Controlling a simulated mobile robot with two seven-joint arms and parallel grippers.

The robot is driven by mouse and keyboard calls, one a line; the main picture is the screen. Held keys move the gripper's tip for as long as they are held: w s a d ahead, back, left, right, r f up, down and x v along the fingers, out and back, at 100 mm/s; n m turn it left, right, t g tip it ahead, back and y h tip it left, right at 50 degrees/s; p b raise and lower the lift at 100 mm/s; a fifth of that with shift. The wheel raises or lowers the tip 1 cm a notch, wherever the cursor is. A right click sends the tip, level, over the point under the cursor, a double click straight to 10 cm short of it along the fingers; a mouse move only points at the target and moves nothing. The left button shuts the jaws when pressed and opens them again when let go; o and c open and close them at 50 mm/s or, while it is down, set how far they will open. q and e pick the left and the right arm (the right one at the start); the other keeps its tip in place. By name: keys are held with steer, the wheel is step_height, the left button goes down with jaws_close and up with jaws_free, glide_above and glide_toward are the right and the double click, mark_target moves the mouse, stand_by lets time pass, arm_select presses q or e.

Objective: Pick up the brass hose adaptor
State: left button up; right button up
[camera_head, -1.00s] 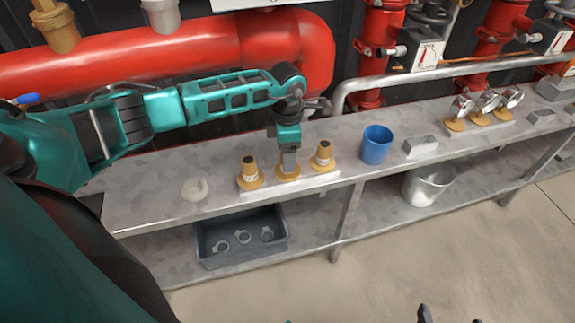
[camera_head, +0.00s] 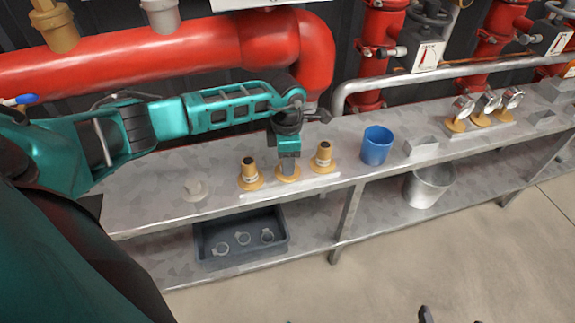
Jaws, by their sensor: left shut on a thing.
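Three brass hose adaptors stand in a row on a pale strip on the metal bench: a left one (camera_head: 249,174), a middle one (camera_head: 288,174) and a right one (camera_head: 323,159). My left gripper (camera_head: 288,167) points down over the middle adaptor and is shut on it. The gripper hides its upper part; its round flange shows below, still down at the strip. Dark tips at the bottom edge look like part of my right gripper (camera_head: 426,314), mostly out of frame.
A blue cup (camera_head: 376,145) and a grey block (camera_head: 421,149) stand to the right on the bench (camera_head: 150,194). Several gauges (camera_head: 487,103) stand farther right. A dark bin (camera_head: 240,234) with rings and a metal bucket (camera_head: 429,187) sit on the lower shelf. Red pipes run behind.

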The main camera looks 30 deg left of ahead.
arm_select(q)
jaws_close()
steer(key=shift+r, duration=0.15)
